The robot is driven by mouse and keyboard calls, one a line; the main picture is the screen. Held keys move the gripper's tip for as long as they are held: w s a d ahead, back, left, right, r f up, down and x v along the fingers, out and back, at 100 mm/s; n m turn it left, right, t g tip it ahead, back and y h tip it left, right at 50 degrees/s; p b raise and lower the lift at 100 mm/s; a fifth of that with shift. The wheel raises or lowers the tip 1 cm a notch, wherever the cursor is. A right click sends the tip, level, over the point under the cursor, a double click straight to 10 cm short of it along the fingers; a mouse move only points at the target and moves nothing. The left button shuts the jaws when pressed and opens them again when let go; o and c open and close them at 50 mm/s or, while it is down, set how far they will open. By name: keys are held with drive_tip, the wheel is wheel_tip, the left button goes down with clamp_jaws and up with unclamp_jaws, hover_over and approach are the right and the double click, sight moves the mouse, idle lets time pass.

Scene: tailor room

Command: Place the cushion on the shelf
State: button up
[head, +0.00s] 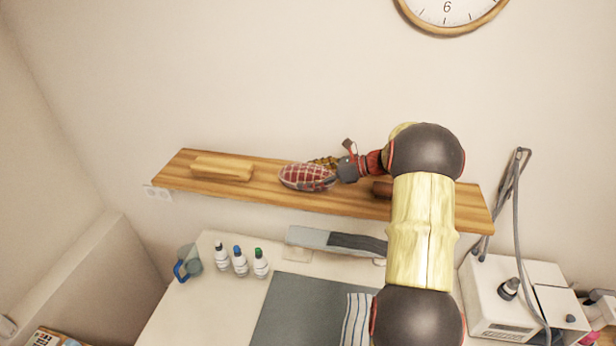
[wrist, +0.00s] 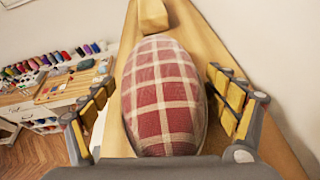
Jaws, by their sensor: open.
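The cushion (head: 306,176), red plaid with cream lines and an oval shape, rests on the wooden wall shelf (head: 345,202), left of its middle. My gripper (head: 335,173) is at the cushion's right end. In the wrist view the cushion (wrist: 163,98) fills the middle, lying between the two spread yellow-padded fingers of my gripper (wrist: 165,108). The fingers look apart from its sides. The wooden shelf (wrist: 121,135) shows beneath it. The cushion's near end is hidden by the gripper body.
A wooden block (head: 222,168) lies on the shelf's left part. A dark brown item (head: 381,188) sits right of the cushion. Below are several bottles (head: 240,262), a blue-handled jug (head: 188,263) and a white machine (head: 520,300). A clock (head: 450,12) hangs above.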

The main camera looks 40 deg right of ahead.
sight(326, 172)
drive_tip(key=shift+r, duration=0.15)
drive_tip(key=shift+d+r, duration=0.1)
drive_tip(key=shift+d, duration=0.05)
drive_tip(key=b+v, duration=0.2)
drive_tip(key=v, duration=0.9)
drive_tip(key=shift+s+d+r+b, duration=0.1)
drive_tip(key=shift+s+r+b, duration=0.05)
drive_tip(key=shift+s+b, duration=0.25)
drive_tip(key=s+a+r+n+g+h, duration=0.1)
drive_tip(key=s+a+r+n+g, duration=0.15)
drive_tip(key=a+n, duration=0.65)
drive_tip(key=s+a+r+n+g+h, duration=0.1)
drive_tip(key=s+a+r+n+g, duration=0.15)
drive_tip(key=a, duration=1.25)
drive_tip(key=s+a+f+n+h, duration=0.1)
drive_tip(key=s+a+n+h, duration=0.2)
drive_tip(key=s+a+n, duration=0.3)
drive_tip(key=s+a+f+n+h, duration=0.1)
drive_tip(key=s+a+n+h, duration=0.3)
drive_tip(key=s+a+n, duration=0.3)
drive_tip(key=s+n, duration=0.5)
drive_tip(key=s, duration=0.2)
